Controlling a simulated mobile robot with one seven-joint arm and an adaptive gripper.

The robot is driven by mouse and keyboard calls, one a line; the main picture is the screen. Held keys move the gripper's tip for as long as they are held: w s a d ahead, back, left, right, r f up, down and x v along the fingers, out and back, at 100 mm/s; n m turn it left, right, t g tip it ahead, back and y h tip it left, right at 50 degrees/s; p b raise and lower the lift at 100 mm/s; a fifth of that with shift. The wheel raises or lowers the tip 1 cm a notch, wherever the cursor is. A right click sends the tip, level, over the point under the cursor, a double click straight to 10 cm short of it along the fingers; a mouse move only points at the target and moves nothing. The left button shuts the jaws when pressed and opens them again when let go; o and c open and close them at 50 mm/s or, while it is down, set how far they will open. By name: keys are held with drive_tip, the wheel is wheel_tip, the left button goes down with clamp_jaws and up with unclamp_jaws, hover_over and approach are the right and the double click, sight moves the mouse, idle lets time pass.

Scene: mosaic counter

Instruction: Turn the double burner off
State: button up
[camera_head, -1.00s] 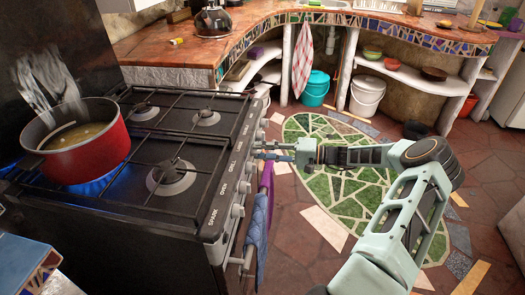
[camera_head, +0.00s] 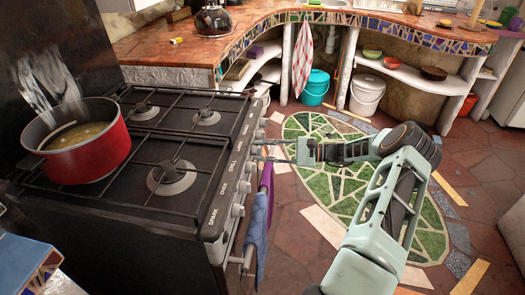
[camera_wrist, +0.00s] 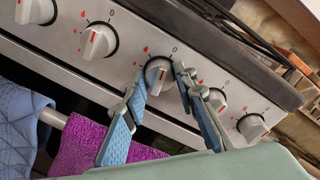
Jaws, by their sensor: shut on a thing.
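The stove (camera_head: 140,225) stands at the left in the head view, with a row of knobs along its front. A red pot (camera_head: 92,152) with liquid and steam sits on its left side, and no flame shows beneath it. My gripper (camera_head: 264,150) is at the stove's front edge. In the wrist view, my gripper (camera_wrist: 160,84) has its two blue fingers on either side of a white knob (camera_wrist: 157,72) and is shut on it. This knob is the middle one of those seen there; its red pointer is partly hidden. In the head view the knob is too small to read.
Other knobs (camera_wrist: 98,41) flank the held one closely. A blue cloth (camera_head: 256,225) and a purple cloth (camera_head: 268,178) hang on the oven rail. A kettle (camera_head: 212,20) stands on the curved counter. The green mosaic floor (camera_head: 320,190) is clear.

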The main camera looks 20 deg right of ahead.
drive_tip(key=shift+m, duration=1.1)
drive_tip(key=o, duration=1.2)
drive_tip(key=shift+c, duration=0.2)
drive_tip(key=v, duration=1.2)
drive_tip(key=shift+w, duration=0.1)
